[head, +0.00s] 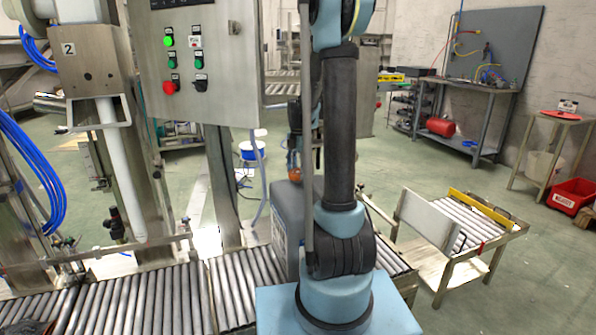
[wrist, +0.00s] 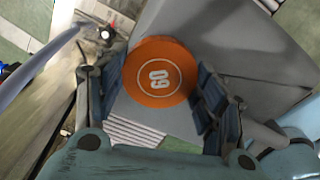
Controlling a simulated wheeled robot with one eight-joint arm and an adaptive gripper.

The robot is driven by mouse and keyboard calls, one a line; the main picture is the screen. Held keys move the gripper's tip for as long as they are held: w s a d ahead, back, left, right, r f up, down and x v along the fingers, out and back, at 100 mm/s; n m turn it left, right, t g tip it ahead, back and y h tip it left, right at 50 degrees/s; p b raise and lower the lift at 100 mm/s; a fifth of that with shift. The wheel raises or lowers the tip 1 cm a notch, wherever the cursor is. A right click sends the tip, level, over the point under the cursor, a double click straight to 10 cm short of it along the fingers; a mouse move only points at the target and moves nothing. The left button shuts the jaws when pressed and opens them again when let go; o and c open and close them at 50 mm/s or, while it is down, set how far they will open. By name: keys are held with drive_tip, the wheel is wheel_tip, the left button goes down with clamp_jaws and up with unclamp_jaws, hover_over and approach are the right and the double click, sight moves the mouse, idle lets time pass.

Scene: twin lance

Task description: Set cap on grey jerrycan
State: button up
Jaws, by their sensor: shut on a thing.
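The orange cap (wrist: 159,72), marked with a white "60" in a ring, sits between the two fingers of my gripper (wrist: 159,88) in the wrist view, its top face towards the camera. My gripper is shut on it. The grey jerrycan (wrist: 225,30) shows behind and beside the cap. In the head view the jerrycan (head: 286,222) stands upright on the roller conveyor, partly hidden by my arm. A small orange patch (head: 293,172) shows just above its top, near my gripper. The jerrycan's neck is hidden, and I cannot tell whether the cap touches it.
The roller conveyor (head: 150,300) runs across the front. A steel control panel (head: 196,65) on a post and a white filling pipe (head: 121,170) stand at left. A small roller table (head: 480,222) with a white board is at right. Open green floor lies beyond.

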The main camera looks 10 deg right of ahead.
drive_tip(key=shift+f, duration=0.35)
drive_tip(key=o, duration=0.9)
